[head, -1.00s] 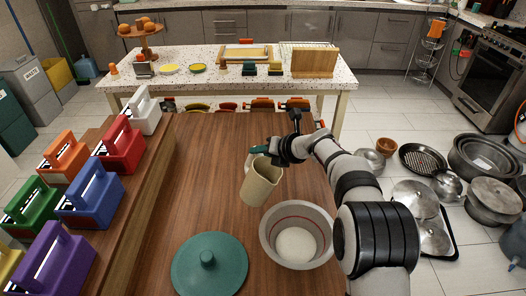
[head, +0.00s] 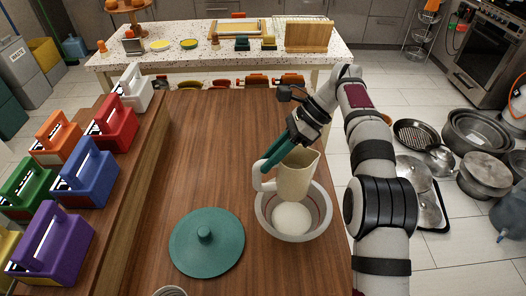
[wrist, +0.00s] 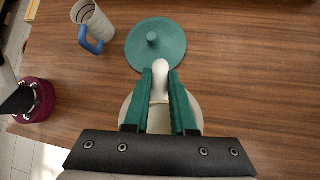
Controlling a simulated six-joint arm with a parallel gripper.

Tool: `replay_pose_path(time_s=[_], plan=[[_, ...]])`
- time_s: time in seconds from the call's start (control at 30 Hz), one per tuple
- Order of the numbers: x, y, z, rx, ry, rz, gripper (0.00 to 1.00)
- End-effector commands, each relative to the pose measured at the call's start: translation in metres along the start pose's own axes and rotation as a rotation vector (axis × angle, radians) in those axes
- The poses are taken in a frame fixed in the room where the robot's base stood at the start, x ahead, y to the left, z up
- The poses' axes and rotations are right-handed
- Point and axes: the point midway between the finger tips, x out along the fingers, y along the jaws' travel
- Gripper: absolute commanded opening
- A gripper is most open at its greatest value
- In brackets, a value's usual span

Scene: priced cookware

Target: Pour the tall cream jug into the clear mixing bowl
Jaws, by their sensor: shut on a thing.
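The tall cream jug (head: 296,178) is off the table, over the clear mixing bowl (head: 262,212), roughly upright with its spout to the right. My gripper (head: 268,168) is shut on the jug's handle, at the jug's left side. In the wrist view the green fingers of my gripper (wrist: 160,72) flank the pale handle of the jug (wrist: 160,84). The jug's body is mostly hidden there by the gripper. The bowl has a red line around it and whitish stuff at its bottom; the jug covers its back part. I cannot see inside the jug.
A teal lid (head: 207,250) lies left of the bowl. A light cylindrical vessel with a blue handle (wrist: 95,28) stands near it. Colored caddies (head: 90,180) line the left shelf. Pots and pans (head: 480,150) are on the right. The wooden table behind the bowl is clear.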

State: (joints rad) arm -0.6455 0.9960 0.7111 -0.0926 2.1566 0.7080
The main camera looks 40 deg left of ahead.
Motion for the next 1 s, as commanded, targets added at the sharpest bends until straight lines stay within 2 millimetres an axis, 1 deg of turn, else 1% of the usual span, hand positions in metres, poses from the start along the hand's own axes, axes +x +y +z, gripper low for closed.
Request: replay_pose_path(time_s=[0.17, 0.27, 0.53, 0.77, 1.0], plan=[[0.006, 0.001, -0.005, -0.096, -0.020, -0.114, 0.00], [0.012, 0.000, -0.010, -0.184, -0.037, -0.222, 0.00], [0.027, 0.005, -0.025, -0.492, -0.090, -0.578, 0.00], [0.046, 0.009, -0.043, -0.692, -0.128, -0.809, 0.00], [0.072, 0.014, -0.066, -0.900, -0.171, -1.052, 0.00]])
